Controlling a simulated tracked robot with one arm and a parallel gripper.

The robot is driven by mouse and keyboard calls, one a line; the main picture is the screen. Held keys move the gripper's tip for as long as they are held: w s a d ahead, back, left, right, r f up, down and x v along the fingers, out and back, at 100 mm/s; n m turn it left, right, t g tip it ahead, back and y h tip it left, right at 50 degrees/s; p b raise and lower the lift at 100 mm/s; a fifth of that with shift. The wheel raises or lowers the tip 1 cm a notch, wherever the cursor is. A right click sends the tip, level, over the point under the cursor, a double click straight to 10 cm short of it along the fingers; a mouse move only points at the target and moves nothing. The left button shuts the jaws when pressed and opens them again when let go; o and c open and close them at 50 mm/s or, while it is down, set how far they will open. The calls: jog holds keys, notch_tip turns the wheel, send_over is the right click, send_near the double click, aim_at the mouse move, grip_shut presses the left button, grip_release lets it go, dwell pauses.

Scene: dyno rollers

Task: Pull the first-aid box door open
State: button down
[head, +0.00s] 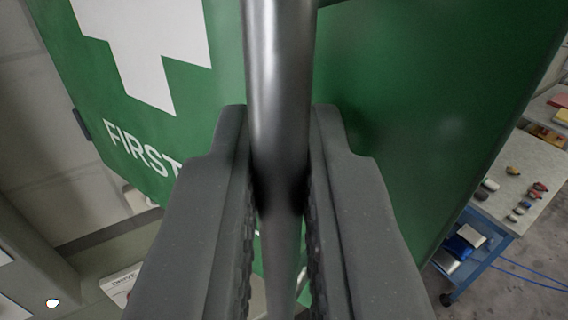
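The first-aid box door (430,110) is a green panel with a white cross and the word "FIRST" at its left. It fills most of the upper view and appears tilted in the picture. A grey metal bar handle (279,90) runs down the middle in front of it. My gripper (280,175) has one dark ribbed finger on each side of the bar, and both fingers appear to press against it. The fingers hide the lower part of the door and the rest of the lettering. I cannot tell whether the door is ajar.
At the right stands a blue cart (490,235) with a light top (535,165) holding several small items. A grey wall (40,140) is at the left. A partly hidden white label (120,284) shows at the lower left. Grey floor shows at lower right.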

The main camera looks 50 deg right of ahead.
jog(key=shift+a, duration=0.65)
jog(key=shift+a+r+m, duration=0.1)
jog(key=shift+r+m, duration=0.05)
jog(key=shift+m, duration=0.15)
